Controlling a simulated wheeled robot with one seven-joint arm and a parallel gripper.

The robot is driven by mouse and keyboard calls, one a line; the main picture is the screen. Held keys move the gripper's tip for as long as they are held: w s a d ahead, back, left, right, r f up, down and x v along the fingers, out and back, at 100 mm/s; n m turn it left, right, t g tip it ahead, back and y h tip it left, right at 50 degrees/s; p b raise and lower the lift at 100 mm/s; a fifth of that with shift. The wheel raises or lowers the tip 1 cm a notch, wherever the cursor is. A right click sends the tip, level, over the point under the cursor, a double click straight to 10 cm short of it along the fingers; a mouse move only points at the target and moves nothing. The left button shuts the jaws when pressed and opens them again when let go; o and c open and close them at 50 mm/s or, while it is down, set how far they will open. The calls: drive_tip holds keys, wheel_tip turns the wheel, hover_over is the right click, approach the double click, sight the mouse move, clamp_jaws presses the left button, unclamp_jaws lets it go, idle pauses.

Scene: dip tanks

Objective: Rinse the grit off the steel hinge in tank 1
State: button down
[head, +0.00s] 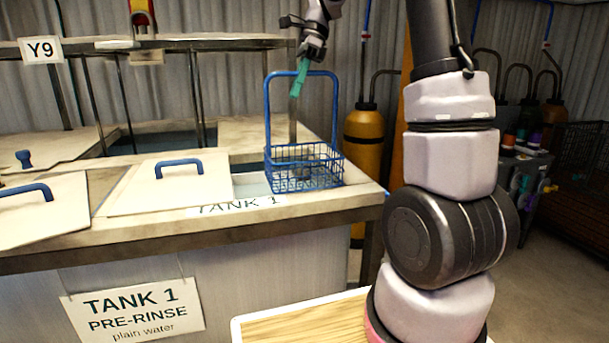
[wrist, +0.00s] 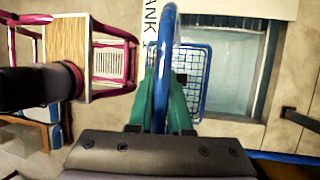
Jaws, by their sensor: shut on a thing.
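My gripper (head: 298,80) has green fingers shut on the tall blue handle of a wire basket (head: 305,168). The wrist view shows the handle (wrist: 162,70) between the fingers (wrist: 160,108). The basket hangs upright by the right end of tank 1 (head: 150,228). In the wrist view the basket's mesh (wrist: 190,60) overlaps the left side of the tank's opening. Pale water (wrist: 230,72) shows beside it. I cannot tell its exact height over the water. A small dark piece (wrist: 182,78) in the basket may be the steel hinge; grit on it is too small to see.
A pale lid (head: 172,182) with a blue handle lies on tank 1, left of the basket. Another lid (head: 45,208) lies farther left. Behind are another open tank (head: 170,140) and a sign Y9 (head: 41,50). A yellow cylinder (head: 366,140) stands to the right.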

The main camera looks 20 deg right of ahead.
drive_tip(key=a, duration=1)
drive_tip(key=shift+a, duration=0.2)
idle(0.5)
hover_over(280, 160)
drive_tip(key=s, duration=0.3)
drive_tip(key=f, duration=2.1)
drive_tip(key=shift+s+a, duration=0.1)
drive_tip(key=shift+a, duration=0.3)
